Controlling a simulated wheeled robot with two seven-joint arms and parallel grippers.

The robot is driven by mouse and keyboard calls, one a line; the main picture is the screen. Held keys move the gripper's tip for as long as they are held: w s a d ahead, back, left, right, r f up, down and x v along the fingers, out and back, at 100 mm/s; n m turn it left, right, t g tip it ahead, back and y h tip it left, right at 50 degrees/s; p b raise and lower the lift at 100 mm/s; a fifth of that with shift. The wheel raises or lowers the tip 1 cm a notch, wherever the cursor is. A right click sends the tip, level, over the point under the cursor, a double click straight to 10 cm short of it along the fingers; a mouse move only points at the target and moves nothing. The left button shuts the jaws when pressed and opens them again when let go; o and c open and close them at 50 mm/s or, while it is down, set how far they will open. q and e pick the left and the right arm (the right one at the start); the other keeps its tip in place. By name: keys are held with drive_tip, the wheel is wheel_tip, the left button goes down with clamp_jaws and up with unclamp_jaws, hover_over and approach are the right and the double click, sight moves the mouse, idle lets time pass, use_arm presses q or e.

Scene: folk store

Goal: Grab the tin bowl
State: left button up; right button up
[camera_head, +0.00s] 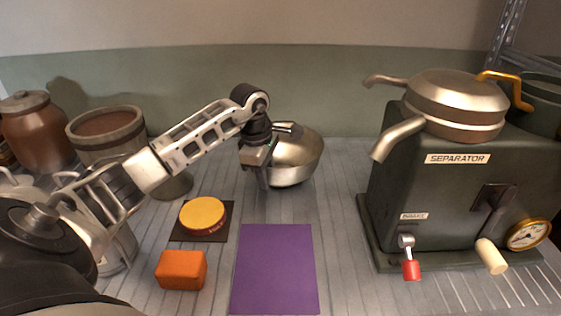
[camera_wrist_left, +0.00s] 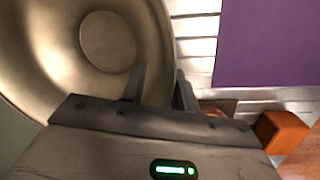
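The tin bowl (camera_head: 298,158) is a shiny metal bowl on the grey slatted table, below the back wall. My left gripper (camera_head: 262,170) is at the bowl's left side and hides part of it, pointing down. In the left wrist view the bowl's inside (camera_wrist_left: 60,65) fills the upper left. One finger of the left gripper (camera_wrist_left: 160,92) is over the inside of the bowl and the other is beyond its rim. The fingers stand apart with the rim between them; I cannot tell whether either touches it. My right gripper is not in view.
A purple mat (camera_head: 275,268) lies in front, with an orange block (camera_head: 181,269) and a yellow-topped round tin (camera_head: 203,214) to its left. A dark separator machine (camera_head: 460,190) stands at right. Brown pots (camera_head: 108,128) stand at left. Table between bowl and mat is clear.

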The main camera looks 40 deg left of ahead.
use_arm(q)
clamp_jaws()
drive_tip(key=shift+r, duration=0.15)
